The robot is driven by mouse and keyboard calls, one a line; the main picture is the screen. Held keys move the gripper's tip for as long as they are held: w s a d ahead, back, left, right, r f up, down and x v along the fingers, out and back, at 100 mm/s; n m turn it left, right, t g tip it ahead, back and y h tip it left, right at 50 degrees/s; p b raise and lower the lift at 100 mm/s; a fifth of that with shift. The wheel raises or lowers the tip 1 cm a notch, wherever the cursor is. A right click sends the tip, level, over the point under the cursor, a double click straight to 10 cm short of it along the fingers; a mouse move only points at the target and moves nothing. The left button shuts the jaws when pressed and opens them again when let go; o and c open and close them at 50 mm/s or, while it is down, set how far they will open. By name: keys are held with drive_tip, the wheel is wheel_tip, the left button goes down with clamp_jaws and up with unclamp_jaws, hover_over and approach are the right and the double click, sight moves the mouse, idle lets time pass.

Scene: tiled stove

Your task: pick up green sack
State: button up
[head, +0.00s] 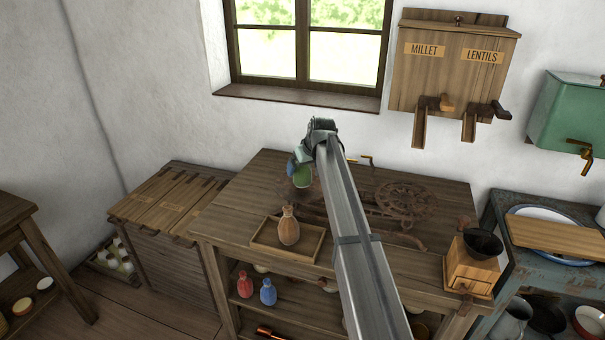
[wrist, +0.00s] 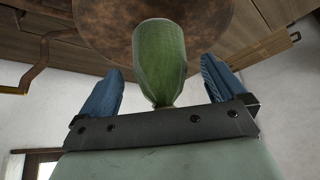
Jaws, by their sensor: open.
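The green sack (head: 303,179) is at the back of the wooden table, partly hidden by my gripper (head: 299,166) in the head view. In the wrist view the green sack (wrist: 160,55) stands between the two blue fingers of my gripper (wrist: 162,82). The fingers are open, with a visible gap on each side of the sack. A round rusty brown plate (wrist: 110,30) shows behind the sack in the wrist view. I cannot tell whether the sack rests on it.
A tan sack (head: 289,228) stands in a wooden tray (head: 262,240) at the table's front. Rusty ironwork (head: 405,200) lies to the right, and a coffee grinder (head: 472,268) stands at the right corner. Red (head: 245,285) and blue (head: 268,291) sacks are on the shelf below.

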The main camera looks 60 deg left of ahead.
drive_tip(key=shift+a+f, duration=0.35)
drive_tip(key=shift+f, duration=0.2)
drive_tip(key=c, duration=1.2)
drive_tip(key=shift+c, duration=0.6)
